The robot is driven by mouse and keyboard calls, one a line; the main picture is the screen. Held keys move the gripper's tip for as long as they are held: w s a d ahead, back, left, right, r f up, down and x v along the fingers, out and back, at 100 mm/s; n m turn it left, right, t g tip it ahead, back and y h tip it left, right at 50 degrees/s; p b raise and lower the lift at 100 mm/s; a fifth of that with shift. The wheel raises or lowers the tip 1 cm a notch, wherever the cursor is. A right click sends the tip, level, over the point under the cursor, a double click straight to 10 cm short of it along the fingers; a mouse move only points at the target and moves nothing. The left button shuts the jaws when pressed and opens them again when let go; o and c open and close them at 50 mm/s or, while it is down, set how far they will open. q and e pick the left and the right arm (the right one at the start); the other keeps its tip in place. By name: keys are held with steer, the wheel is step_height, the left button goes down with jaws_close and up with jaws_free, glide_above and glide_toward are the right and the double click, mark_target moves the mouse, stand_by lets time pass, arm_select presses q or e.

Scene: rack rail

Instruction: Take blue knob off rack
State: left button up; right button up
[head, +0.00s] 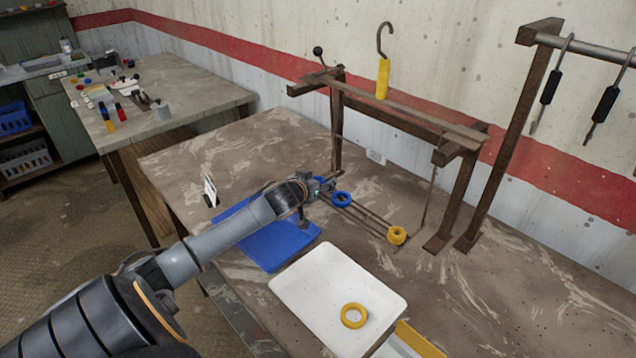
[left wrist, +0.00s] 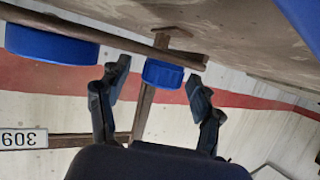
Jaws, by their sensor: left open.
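A low rack of thin parallel rails (head: 365,219) lies on the brown table. A blue ring-shaped knob (head: 341,199) sits on it, and a second blue knob (head: 319,181) is partly hidden by my gripper. A yellow ring knob (head: 397,235) is at its near right end. My left gripper (head: 322,188) is at the far left end of the rack. In the left wrist view its fingers (left wrist: 158,82) are open, with a blue knob (left wrist: 163,74) appearing between them; contact cannot be told. Another blue piece (left wrist: 52,43) is at upper left there. My right gripper is out of view.
A white tray (head: 310,290) holding a yellow ring (head: 354,315) lies in front, beside a blue mat (head: 290,245). The table's right side is clear.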

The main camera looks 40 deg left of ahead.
arm_select(q)
steer(key=shift+c, duration=0.4)
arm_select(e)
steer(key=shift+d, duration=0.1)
arm_select(q)
steer(key=c, duration=1.2)
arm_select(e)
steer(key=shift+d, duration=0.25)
arm_select(q)
steer(key=shift+r, duration=0.5)
steer(key=s+d+r, duration=0.1)
steer(key=s+r, duration=0.3)
steer(key=s+d+r+b, duration=0.1)
steer(key=s+r, duration=0.3)
steer(key=s, duration=0.1)
steer(key=s+d+r+b, duration=0.1)
steer(key=s+r, duration=0.3)
steer(key=shift+s+d, duration=0.25)
steer(key=shift+d, duration=0.15)
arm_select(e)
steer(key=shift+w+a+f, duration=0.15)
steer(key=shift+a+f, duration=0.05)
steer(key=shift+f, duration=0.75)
